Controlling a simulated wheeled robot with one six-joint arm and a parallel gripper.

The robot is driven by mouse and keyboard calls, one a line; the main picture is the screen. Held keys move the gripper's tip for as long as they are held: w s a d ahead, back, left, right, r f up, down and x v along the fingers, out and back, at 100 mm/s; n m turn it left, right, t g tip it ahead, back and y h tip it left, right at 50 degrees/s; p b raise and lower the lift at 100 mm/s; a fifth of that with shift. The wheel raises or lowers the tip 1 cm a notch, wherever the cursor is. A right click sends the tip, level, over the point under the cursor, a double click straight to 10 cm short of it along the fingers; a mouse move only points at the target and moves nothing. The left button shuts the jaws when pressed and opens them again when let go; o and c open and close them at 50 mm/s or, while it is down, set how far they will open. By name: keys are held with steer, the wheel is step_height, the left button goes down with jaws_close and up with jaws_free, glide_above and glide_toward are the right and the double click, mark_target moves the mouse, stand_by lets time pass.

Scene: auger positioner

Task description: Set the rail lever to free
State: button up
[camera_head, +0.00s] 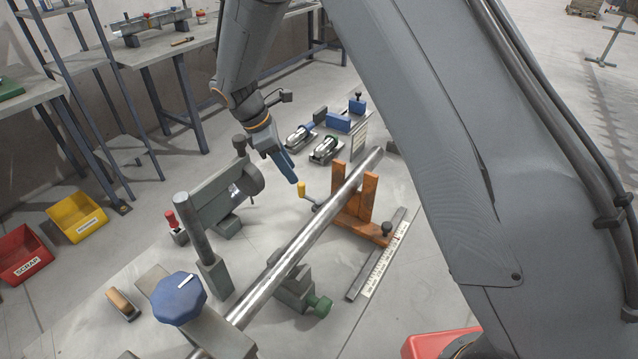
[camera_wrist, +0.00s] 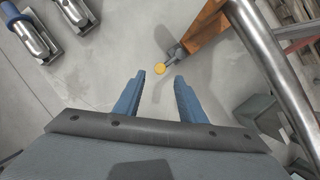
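My gripper (camera_head: 291,179) is above the work surface with its blue fingers apart and nothing between them; it also shows in the wrist view (camera_wrist: 159,78). A yellow-knobbed lever (camera_head: 302,189) is attached at the left side of the orange bracket (camera_head: 355,205). In the wrist view its yellow knob (camera_wrist: 160,68) appears just beyond the gap between the fingertips, apart from them. A flat rail (camera_head: 367,268) with a labelled strip beside it lies to the right. A black knob (camera_head: 387,228) stands at the bracket's right end. I cannot tell which of these is the rail lever.
A long steel tube (camera_head: 285,262) runs diagonally past the bracket. A grey head (camera_head: 225,200) stands left of my gripper, and a red-handled lever (camera_head: 171,219) beside it. Clamp-like tools (camera_head: 326,149) lie behind. A blue knob (camera_head: 179,298) is in front.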

mark_target(300, 184)
steer(key=p+x, duration=0.2)
steer(key=x, duration=0.5)
steer(key=shift+d+f, duration=0.3)
